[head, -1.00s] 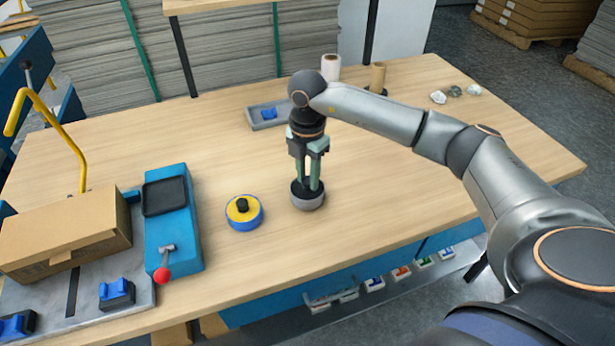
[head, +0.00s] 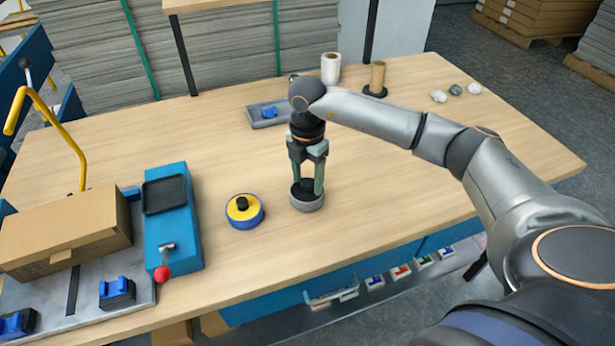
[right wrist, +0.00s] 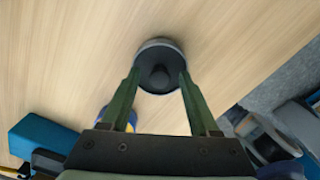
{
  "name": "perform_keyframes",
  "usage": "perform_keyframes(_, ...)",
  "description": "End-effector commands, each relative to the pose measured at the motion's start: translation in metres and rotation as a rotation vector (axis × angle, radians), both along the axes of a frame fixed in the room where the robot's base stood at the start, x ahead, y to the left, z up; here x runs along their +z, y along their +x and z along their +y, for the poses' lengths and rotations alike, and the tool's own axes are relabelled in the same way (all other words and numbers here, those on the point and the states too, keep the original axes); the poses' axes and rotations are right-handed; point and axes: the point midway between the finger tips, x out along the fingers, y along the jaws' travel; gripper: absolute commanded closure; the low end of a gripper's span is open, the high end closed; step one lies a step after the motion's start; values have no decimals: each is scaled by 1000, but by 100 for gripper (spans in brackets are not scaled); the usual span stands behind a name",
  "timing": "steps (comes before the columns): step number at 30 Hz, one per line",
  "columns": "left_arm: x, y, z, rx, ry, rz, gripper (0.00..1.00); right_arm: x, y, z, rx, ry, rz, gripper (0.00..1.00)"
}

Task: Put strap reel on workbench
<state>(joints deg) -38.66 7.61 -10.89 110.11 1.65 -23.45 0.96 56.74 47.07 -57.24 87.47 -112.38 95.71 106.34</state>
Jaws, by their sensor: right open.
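The strap reel, which I take to be the grey reel (head: 308,204) with a black top and knob, lies flat on the wooden workbench (head: 400,200) near its front edge. My right gripper (head: 308,188) points straight down over it, its fingers apart on either side of the knob. In the right wrist view the reel (right wrist: 160,48) lies between the fingertips (right wrist: 158,72), and the knob stands clear of both fingers. I cannot tell whether the fingertips touch the reel's top. My left gripper is not in view.
A blue-and-yellow reel (head: 245,214) lies just left of the grey one. Further left are a blue device (head: 172,230) with a red-knobbed lever and a cardboard box (head: 65,235). A grey tray (head: 256,124) and two rolls stand behind. The bench's right side is mostly clear.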

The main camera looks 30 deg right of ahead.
Motion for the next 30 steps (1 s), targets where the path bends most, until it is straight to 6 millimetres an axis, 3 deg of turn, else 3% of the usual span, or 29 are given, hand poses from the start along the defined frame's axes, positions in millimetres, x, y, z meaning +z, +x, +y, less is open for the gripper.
perform_keyframes(5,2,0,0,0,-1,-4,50,14,1,0,0,0,-5,38)
perform_keyframes(19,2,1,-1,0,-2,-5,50,106,1,0,0,0,-4,38)
perform_keyframes(24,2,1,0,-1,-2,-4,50,121,0,0,0,1,-1,38)
perform_keyframes(30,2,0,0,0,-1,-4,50,124,0,0,0,1,0,38)
